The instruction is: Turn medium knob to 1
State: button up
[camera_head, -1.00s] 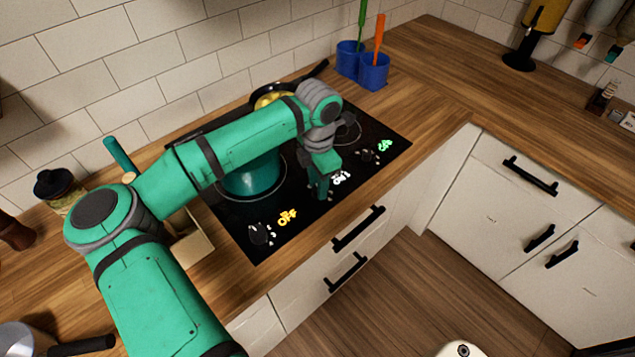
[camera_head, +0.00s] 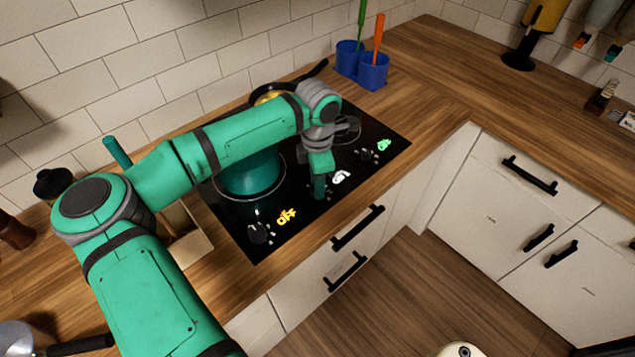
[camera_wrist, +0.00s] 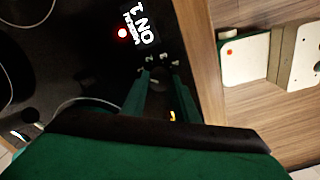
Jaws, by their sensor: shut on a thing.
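My gripper (camera_head: 319,190) points down at the front of the black stovetop (camera_head: 236,224), at the middle knob position. In the wrist view my gripper's two green fingers (camera_wrist: 160,98) are closed around the medium knob, which they hide. White dial marks (camera_wrist: 157,66) show just past the fingertips. The white medium label (camera_wrist: 138,20) reads "ON 1" upside down in the wrist view, beside a red light (camera_wrist: 122,33). The same white label (camera_head: 341,177) is too small to read in the head view.
The left knob (camera_head: 259,233) has a yellow "OFF" label (camera_head: 286,217); the right knob (camera_head: 367,155) has a green label (camera_head: 384,145). A teal pot (camera_head: 252,175) stands close behind my gripper. A pan (camera_head: 268,93) is at the back. Drawer handles (camera_head: 358,228) are below the front edge.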

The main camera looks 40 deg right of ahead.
jog(key=o, duration=1.1)
notch_tip(320, 180, up, 11)
jog(key=shift+f, duration=0.1)
